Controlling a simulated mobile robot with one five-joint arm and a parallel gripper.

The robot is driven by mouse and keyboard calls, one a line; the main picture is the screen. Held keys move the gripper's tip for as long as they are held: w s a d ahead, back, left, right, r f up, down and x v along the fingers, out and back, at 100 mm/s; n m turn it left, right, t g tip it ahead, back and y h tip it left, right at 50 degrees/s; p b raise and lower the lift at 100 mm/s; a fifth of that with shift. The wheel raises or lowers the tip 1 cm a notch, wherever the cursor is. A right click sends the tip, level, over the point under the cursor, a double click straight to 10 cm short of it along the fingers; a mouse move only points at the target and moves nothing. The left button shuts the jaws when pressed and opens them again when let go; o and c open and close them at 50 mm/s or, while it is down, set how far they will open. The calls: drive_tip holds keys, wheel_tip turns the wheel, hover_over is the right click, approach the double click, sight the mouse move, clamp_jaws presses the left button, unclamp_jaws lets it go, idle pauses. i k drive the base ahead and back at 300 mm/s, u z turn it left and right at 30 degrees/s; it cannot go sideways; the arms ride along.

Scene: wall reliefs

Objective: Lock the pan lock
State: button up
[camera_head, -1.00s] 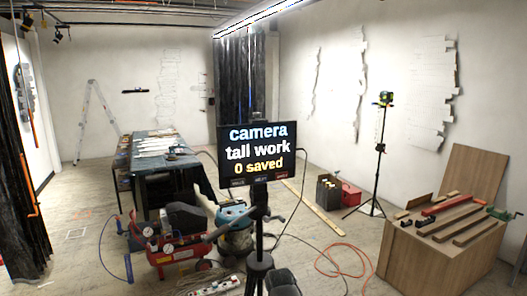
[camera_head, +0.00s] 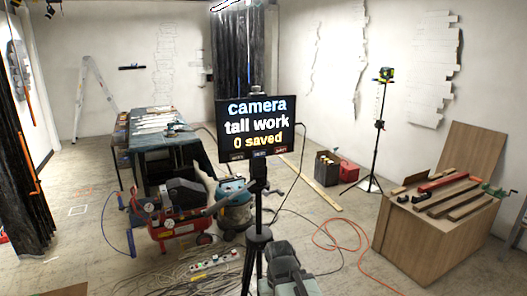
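A black tripod (camera_head: 256,243) stands upright in the middle of the view. It carries a dark screen (camera_head: 256,130) that reads "camera", "tall work" and "0 saved", with a row of small labels along its bottom edge. The dark tripod head (camera_head: 258,170) is just below the screen. I cannot make out a separate pan lock on it, nor whether it is locked.
A red compressor (camera_head: 173,222) and a teal vacuum (camera_head: 236,205) stand left of the tripod. A power strip (camera_head: 212,262), cables and an orange hose (camera_head: 335,240) lie on the floor. A wooden bench (camera_head: 425,240) is right.

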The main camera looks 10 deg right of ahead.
sight(266, 193)
drive_tip(key=u, duration=2.95)
drive_tip(key=k, duration=1.1)
drive_tip(key=z, duration=0.25)
